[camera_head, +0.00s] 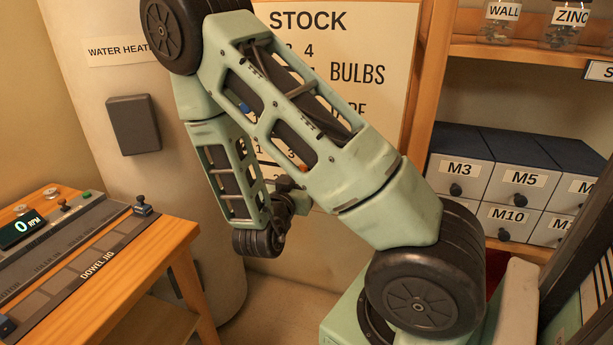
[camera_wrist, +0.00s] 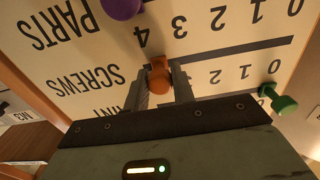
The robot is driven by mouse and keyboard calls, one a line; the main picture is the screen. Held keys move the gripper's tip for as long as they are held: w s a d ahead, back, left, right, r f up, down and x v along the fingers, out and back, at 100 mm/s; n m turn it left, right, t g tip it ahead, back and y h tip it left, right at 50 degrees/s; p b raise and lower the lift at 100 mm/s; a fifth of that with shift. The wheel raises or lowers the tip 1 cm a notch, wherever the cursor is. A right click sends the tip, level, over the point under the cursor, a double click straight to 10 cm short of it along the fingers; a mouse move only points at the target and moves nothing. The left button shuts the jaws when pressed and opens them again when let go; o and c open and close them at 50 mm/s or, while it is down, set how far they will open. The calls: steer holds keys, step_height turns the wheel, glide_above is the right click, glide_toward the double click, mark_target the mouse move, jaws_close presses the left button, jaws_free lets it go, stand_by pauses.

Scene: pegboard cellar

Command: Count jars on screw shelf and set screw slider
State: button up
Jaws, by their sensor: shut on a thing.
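In the wrist view the stock board (camera_wrist: 110,50) appears upside down, with rows lettered PARTS, SCREWS and one ending in NT. My gripper (camera_wrist: 160,82) is shut on an orange knob (camera_wrist: 158,65) near the SCREWS lettering. The knob is in line with a dark slot (camera_wrist: 240,50); the gripper hides the numbers beside it, so its setting cannot be told. In the head view my arm covers much of the board (camera_head: 350,20). Jars stand on a shelf (camera_head: 520,53) at the top right, labelled WALL (camera_head: 503,12) and ZINC (camera_head: 570,14); the frame edge cuts them off.
A purple knob (camera_wrist: 122,8) and a green knob (camera_wrist: 278,100) sit on other rows. Drawers marked M3 (camera_head: 460,168), M5 (camera_head: 525,180) and M10 (camera_head: 508,216) are under the jar shelf. A workbench (camera_head: 170,235) with a dowel jig stands at the left.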

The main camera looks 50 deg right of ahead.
steer(key=shift+s+d+r+p, duration=0.15)
steer(key=shift+s+p, duration=0.15)
steer(key=shift+p, duration=0.95)
steer(key=o, duration=1.6)
steer(key=shift+o, duration=0.2)
steer(key=shift+s+a, duration=0.1)
steer(key=shift+a, duration=0.2)
steer(key=v, duration=0.9)
